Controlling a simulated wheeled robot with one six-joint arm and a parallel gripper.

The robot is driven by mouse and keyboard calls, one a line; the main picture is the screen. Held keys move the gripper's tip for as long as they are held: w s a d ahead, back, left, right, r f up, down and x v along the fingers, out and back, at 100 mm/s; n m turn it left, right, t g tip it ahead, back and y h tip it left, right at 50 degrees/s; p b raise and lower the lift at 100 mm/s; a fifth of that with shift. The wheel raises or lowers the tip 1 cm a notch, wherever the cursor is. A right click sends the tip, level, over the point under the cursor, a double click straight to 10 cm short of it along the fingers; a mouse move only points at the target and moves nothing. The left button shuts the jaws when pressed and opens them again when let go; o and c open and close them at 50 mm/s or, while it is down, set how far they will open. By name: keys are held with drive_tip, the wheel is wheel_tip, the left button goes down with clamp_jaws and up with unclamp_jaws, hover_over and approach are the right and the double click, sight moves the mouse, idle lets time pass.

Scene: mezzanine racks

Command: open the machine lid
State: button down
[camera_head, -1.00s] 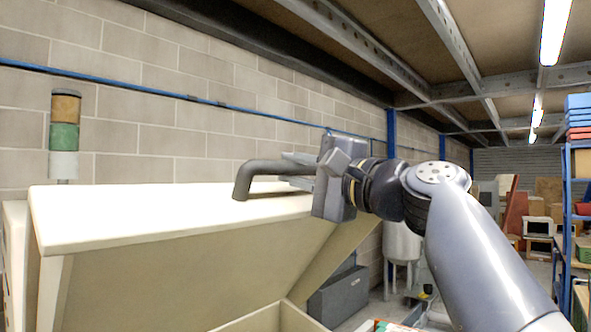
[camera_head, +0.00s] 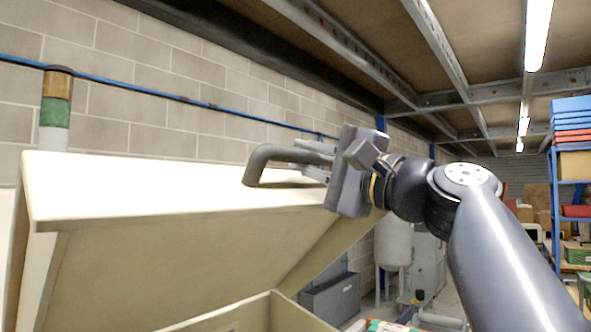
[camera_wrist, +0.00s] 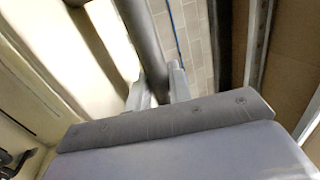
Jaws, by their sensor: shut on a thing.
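The machine lid (camera_head: 150,190) is a cream panel, raised and tilted, with the machine body's open inside (camera_head: 250,315) showing below it. A dark grey bar handle (camera_head: 262,160) stands on the lid's upper face near its right end. My gripper (camera_head: 318,153) is at the handle's right part, shut on it. In the wrist view the two fingers of my gripper (camera_wrist: 158,88) stand on either side of the handle (camera_wrist: 142,35). The lid also shows there at the left (camera_wrist: 75,60). The fingertips are partly hidden in the head view.
A signal tower (camera_head: 56,105) stands behind the lid at the left, before a block wall (camera_head: 190,75). A grey box (camera_head: 332,297) and a pale tank (camera_head: 393,242) stand on the floor behind. A blue rack (camera_head: 556,200) is at the right.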

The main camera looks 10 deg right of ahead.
drive_tip(key=shift+s+d+f+b, duration=0.25)
drive_tip(key=shift+f+b, duration=0.2)
drive_tip(key=shift+s+d+f+b, duration=0.25)
drive_tip(key=shift+f+b, duration=0.15)
drive_tip(key=shift+f, duration=0.05)
drive_tip(key=shift+r, duration=0.1)
drive_tip(key=c, duration=1.3)
unclamp_jaws()
drive_tip(key=b+v, duration=0.3)
drive_tip(key=v, duration=0.7)
drive_tip(key=shift+s+d+f, duration=0.25)
